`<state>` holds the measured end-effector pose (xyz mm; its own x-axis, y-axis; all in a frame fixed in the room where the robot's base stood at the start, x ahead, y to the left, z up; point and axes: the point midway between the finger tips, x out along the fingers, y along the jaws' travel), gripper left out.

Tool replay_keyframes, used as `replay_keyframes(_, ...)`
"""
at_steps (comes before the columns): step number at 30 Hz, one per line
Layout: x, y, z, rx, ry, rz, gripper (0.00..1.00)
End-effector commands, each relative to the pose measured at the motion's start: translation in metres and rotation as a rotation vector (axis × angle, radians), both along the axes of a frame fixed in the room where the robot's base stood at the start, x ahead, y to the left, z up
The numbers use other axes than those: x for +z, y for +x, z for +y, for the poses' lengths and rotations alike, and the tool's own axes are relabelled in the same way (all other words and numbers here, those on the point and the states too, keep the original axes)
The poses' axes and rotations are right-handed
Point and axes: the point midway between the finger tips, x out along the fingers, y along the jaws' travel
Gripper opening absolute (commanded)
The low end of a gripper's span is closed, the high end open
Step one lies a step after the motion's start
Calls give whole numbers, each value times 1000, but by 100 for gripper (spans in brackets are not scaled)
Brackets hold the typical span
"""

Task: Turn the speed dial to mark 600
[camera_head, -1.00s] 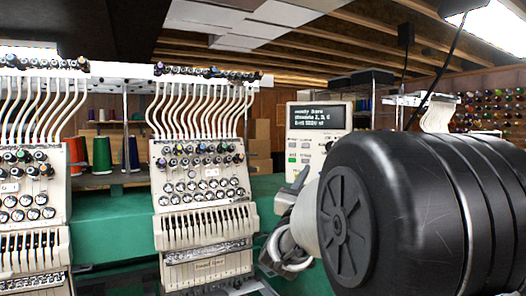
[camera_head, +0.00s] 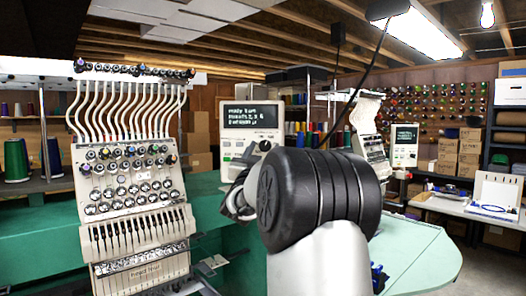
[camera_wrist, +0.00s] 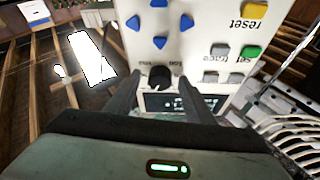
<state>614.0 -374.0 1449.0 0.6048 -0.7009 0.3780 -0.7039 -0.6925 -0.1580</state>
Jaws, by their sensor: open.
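The speed dial (camera_wrist: 160,76) is a black round knob on a pale control panel (camera_wrist: 185,40), below the blue arrow buttons in the upside-down wrist view. My gripper (camera_wrist: 162,88) is open, with one finger on each side of the dial. I cannot tell whether the fingers touch it. The panel's lit screen (camera_wrist: 180,103) is partly covered by my gripper. In the head view the screen (camera_head: 250,115) shows small white text, and my arm hides the lower panel. The dial's marks are too small to read.
An embroidery machine head (camera_head: 130,180) with needles and thread tubes stands left of the panel. A green table surface (camera_head: 40,240) runs beneath it. A second machine with its own panel (camera_head: 404,145) stands to the right. A black cable (camera_head: 365,75) hangs above my arm.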

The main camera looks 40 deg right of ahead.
Motion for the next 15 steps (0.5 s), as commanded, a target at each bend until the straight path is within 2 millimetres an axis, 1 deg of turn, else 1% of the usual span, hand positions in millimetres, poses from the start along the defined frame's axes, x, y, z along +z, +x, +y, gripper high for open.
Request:
replay_keyframes(2,0,0,0,0,0,0,49)
replay_keyframes(3,0,0,0,0,0,0,47)
replay_keyframes(10,0,0,0,0,0,0,8)
replay_keyframes(15,-1,0,0,0,-4,5,7)
